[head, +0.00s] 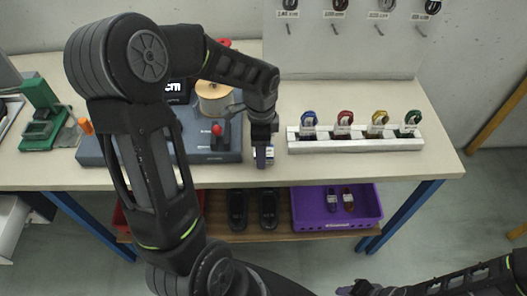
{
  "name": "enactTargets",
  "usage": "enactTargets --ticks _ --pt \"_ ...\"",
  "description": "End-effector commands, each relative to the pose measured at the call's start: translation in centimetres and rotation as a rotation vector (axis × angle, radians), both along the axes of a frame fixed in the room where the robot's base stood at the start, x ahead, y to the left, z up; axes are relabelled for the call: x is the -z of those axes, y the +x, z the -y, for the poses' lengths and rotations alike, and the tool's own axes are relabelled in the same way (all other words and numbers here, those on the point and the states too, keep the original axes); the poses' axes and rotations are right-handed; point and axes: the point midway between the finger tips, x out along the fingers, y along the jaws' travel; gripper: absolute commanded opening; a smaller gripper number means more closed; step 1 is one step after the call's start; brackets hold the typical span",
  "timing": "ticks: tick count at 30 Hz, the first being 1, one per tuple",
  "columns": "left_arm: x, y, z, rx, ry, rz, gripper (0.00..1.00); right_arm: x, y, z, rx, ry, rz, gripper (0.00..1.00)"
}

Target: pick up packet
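A small white-and-blue item (270,151), which looks like the packet, is at the table's front part, just right of the grey device base. It is mostly hidden behind my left gripper (262,157), which points down right over it. The fingers are seen edge-on, so I cannot tell whether they are open or shut on it. My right gripper (350,289) is low at the bottom edge, away from the table, and its fingers are too small and dark to read.
A white rack (355,146) holds several coloured coiled items to the right. The grey base (213,154) with a red-knobbed lever is close on the left. A green device (42,118) stands far left. Below, a shelf holds dark shoes (268,209) and a purple tray (372,209).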

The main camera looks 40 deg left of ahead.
Motion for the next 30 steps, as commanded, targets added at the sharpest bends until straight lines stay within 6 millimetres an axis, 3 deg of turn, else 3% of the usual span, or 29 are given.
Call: enactTargets --ticks 5,22,30 --pt "1.56 -0.02 0.03 0.001 -0.001 0.001 0.67 -0.16 -0.04 0.01 0.001 -0.001 -0.001 0.36" --pt "1.57 0.02 0.02 0.001 0.0 0.001 0.67 -0.12 -0.04 0.01 0.001 -0.001 -0.001 0.36" --pt "1.57 0.02 0.02 0.001 0.0 0.001 0.46 -0.13 -0.03 0.01 0.001 -0.001 -0.001 0.36"
